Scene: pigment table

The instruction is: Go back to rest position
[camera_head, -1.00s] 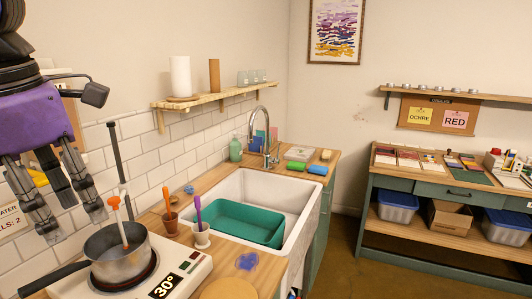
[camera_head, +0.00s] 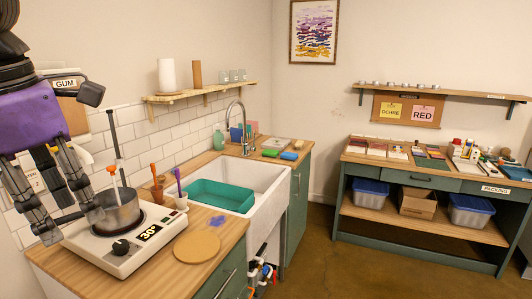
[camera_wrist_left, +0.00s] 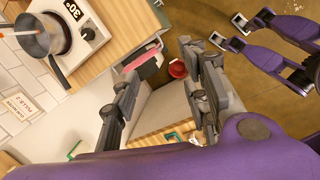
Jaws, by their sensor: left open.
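My left gripper (camera_head: 68,222) hangs at the left of the head view, open, with nothing between its fingers. Its fingers overlap the left side of the grey pot (camera_head: 118,213) in the picture; I cannot tell whether they touch. In the left wrist view the open fingers (camera_wrist_left: 160,97) are spread and empty. My right gripper is not in the head view. Purple parts of mine with grey ends show at the upper right of the left wrist view, but I cannot identify them as a gripper.
The pot stands on a white hot plate (camera_head: 101,259) on the wooden counter, beside the sink (camera_head: 265,183) with its teal basin (camera_head: 226,197). A round board (camera_head: 197,246) lies near the counter edge. A green workbench (camera_head: 350,205) stands at right. Open floor (camera_head: 340,265) lies between.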

